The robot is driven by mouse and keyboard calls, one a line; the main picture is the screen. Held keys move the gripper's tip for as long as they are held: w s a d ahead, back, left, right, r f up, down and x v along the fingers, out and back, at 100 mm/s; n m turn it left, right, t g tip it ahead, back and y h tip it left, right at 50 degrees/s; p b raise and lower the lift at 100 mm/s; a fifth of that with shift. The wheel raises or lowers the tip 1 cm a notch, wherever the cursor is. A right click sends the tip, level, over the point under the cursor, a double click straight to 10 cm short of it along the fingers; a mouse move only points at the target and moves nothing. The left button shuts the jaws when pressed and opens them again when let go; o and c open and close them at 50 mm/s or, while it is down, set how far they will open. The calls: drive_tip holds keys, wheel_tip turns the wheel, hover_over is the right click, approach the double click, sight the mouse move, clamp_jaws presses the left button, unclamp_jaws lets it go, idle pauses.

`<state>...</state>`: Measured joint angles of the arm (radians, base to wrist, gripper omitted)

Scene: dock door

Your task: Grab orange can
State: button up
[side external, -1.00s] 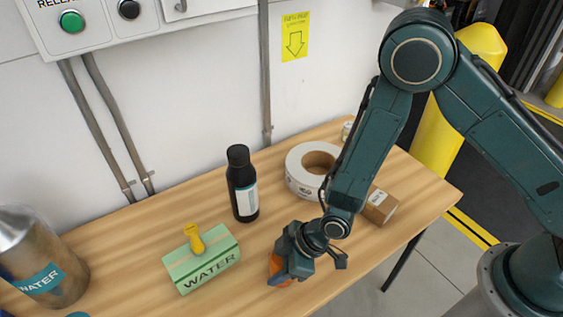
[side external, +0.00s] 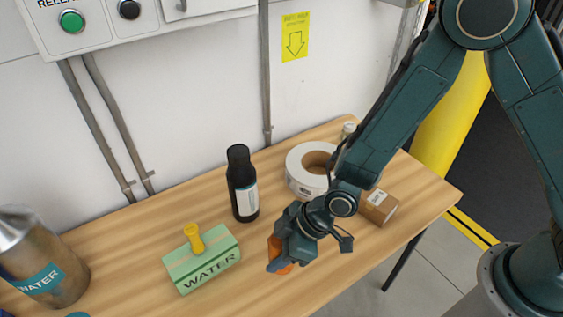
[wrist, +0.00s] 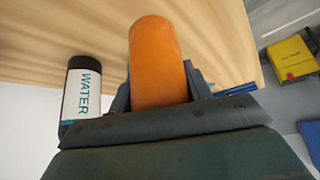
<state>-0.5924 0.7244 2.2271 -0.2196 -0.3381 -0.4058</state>
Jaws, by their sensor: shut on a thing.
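The orange can (wrist: 158,62) sits between the two fingers of my gripper (wrist: 160,92) in the wrist view, with a finger on each side of it. In the side view my gripper (side external: 281,252) is shut on the orange can (side external: 275,249), which is mostly hidden behind the fingers. The gripper is over the front part of the wooden table (side external: 130,235). The can seems to be held above the table top, but its lower end is hard to see.
A green WATER box (side external: 203,266) with a yellow knob stands left of my gripper. A black bottle (side external: 243,185) stands behind it. A white tape roll (side external: 300,178) and a cardboard box (side external: 379,207) lie to the right. A metal WATER container (side external: 45,255) stands far left.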

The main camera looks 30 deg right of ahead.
wheel_tip(320, 180, up, 14)
drive_tip(key=shift+f, duration=0.2)
idle(0.4)
idle(0.5)
